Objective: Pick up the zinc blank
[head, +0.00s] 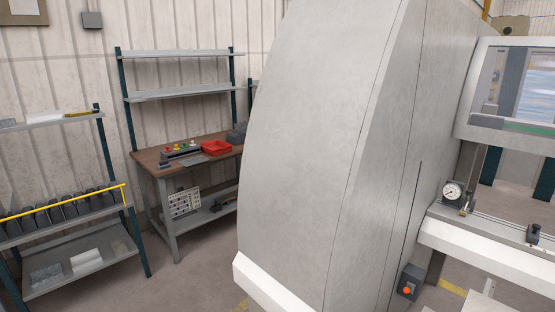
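I cannot pick out the zinc blank for certain in the head view. A mottled grey flat piece (46,275) and a paler white one (87,256) lie on the bottom shelf of the rack at the left. I cannot tell whether either is the blank. My gripper is not in view.
The large grey machine housing (320,130) fills the middle. A dial gauge (453,192) sits on the machine bed at right, above a control box with an orange button (406,290). A workbench (165,162) holds a red tray (217,147). Floor (195,280) is clear between rack and machine.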

